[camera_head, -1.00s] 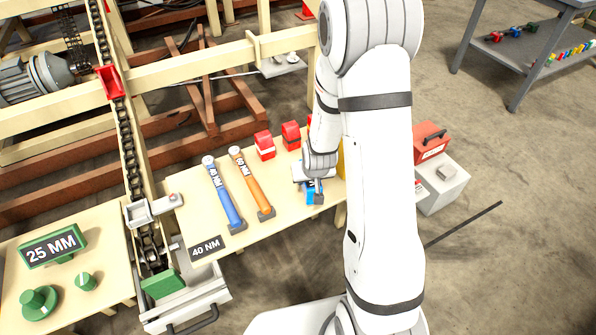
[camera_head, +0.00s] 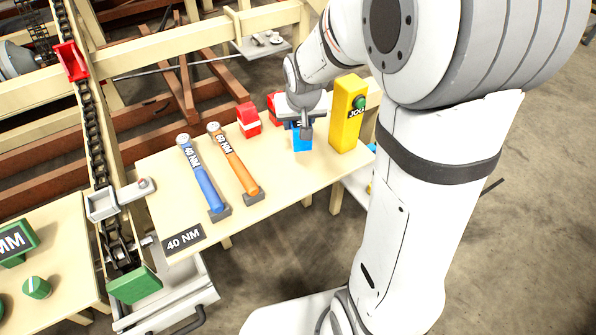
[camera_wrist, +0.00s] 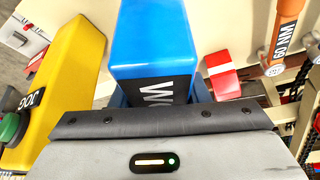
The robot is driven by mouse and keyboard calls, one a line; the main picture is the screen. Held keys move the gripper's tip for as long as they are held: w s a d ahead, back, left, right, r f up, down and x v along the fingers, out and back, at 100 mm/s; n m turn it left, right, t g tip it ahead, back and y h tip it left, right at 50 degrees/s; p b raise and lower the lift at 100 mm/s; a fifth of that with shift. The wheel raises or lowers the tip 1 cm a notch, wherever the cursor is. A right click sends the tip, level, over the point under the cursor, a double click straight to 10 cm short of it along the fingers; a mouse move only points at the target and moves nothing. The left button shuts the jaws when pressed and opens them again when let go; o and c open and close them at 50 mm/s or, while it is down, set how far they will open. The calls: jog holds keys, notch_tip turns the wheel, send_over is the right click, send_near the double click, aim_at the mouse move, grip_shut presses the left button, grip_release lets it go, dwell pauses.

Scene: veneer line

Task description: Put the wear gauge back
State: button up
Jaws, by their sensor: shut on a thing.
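The wear gauge appears to be the blue block (camera_head: 301,143) at the right part of the light wooden table in the head view. In the wrist view the blue block (camera_wrist: 157,40) is large and close, with a dark label whose letters are mostly cut off. My gripper (camera_head: 304,128) points down over the block and is shut on it. Dark blue parts show on both sides of the block in the wrist view. My gripper hides the block's top in the head view. I cannot tell whether its underside touches the table.
A yellow JOG post (camera_head: 346,118) with a green button stands close right of my gripper. Red blocks (camera_head: 248,121) are to the left, then an orange wrench (camera_head: 236,163) and a blue wrench (camera_head: 203,180). The front right of the table (camera_head: 290,185) is clear.

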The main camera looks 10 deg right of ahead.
notch_tip(320, 180, down, 10)
jog(key=b, duration=0.3)
jog(key=shift+r, duration=0.2)
jog(key=shift+f, duration=0.15)
jog(key=o, duration=1.3)
jog(key=shift+c, duration=0.2)
